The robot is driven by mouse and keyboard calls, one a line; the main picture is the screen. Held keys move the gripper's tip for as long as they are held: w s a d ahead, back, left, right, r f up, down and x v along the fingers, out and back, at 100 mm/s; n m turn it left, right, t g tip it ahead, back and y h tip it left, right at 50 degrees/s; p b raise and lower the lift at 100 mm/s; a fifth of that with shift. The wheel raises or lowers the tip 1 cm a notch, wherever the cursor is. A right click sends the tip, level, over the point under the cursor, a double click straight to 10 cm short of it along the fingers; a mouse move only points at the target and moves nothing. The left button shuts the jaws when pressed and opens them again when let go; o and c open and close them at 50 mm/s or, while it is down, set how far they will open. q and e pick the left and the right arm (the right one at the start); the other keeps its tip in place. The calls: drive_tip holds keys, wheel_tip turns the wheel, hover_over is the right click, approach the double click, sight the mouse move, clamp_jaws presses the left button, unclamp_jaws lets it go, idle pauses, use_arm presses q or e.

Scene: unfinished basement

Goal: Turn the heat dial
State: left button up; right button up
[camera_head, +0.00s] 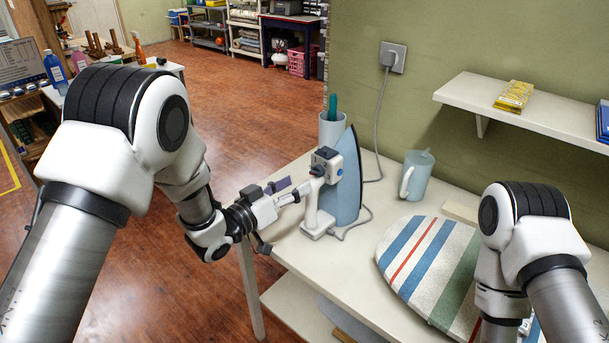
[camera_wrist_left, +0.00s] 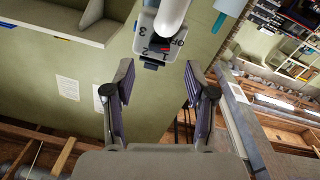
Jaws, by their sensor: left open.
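My left gripper (camera_head: 287,192) is close to the left of the iron. In the left wrist view its two fingers (camera_wrist_left: 159,80) are spread, with nothing between them, and the dial lies just beyond their tips. The right gripper is out of sight below my right arm.
A striped ironing board (camera_head: 432,262) lies on the table (camera_head: 300,250) to the right. A mug (camera_head: 418,175) and a cup (camera_head: 331,130) stand near the wall. The iron's cord runs to a wall outlet (camera_head: 393,57). A shelf (camera_head: 535,112) juts out above.

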sight(313, 174)
use_arm(q)
drive_tip(key=x, duration=0.5)
drive_tip(key=shift+d+p, duration=0.1)
drive_tip(key=shift+p, duration=0.25)
drive_tip(key=shift+f, duration=0.1)
